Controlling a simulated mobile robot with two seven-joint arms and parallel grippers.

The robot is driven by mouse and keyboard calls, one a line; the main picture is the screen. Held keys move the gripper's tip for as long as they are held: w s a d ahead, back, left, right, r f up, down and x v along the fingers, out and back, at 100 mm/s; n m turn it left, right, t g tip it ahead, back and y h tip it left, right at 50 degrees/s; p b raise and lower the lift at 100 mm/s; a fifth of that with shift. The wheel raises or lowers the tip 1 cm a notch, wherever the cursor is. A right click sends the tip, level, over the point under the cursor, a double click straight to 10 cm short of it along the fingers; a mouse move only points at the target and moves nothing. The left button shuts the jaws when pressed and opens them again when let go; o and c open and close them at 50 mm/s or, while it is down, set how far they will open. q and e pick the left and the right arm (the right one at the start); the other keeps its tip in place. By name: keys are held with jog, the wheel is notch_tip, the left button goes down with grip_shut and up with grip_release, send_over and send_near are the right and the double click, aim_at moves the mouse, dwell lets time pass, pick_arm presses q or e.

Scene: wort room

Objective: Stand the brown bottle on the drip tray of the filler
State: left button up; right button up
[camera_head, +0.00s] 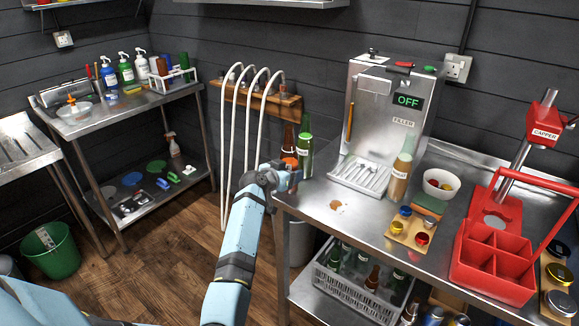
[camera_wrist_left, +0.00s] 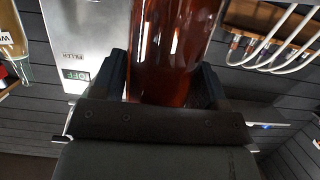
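The brown bottle (camera_head: 289,138) is upright beside a green bottle (camera_head: 305,150) at the counter's left back edge; its base is hidden. My left gripper (camera_head: 283,176) is at its lower part. In the left wrist view the brown bottle (camera_wrist_left: 172,45) fills the gap between both fingers (camera_wrist_left: 165,85), which look shut on it. The filler (camera_head: 385,105) shows OFF; its drip tray (camera_head: 362,176) is bare, to the right of my gripper. The filler also shows in the left wrist view (camera_wrist_left: 90,35). My right gripper is not in view.
An amber-filled bottle (camera_head: 401,172) stands at the drip tray's right. Beyond are a white bowl (camera_head: 440,184), a board of caps (camera_head: 411,230) and a red carrier (camera_head: 495,262). Hoses hang from a wooden rack (camera_head: 258,98) behind. The counter before the tray is mostly clear, with a brown spill (camera_head: 337,206).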

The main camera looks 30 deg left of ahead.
pick_arm(q)
jog(key=c, duration=0.4)
jog(key=shift+r, duration=0.15)
jog(key=shift+c, duration=0.2)
jog(key=shift+r+p, duration=0.8)
jog(key=shift+r, duration=0.1)
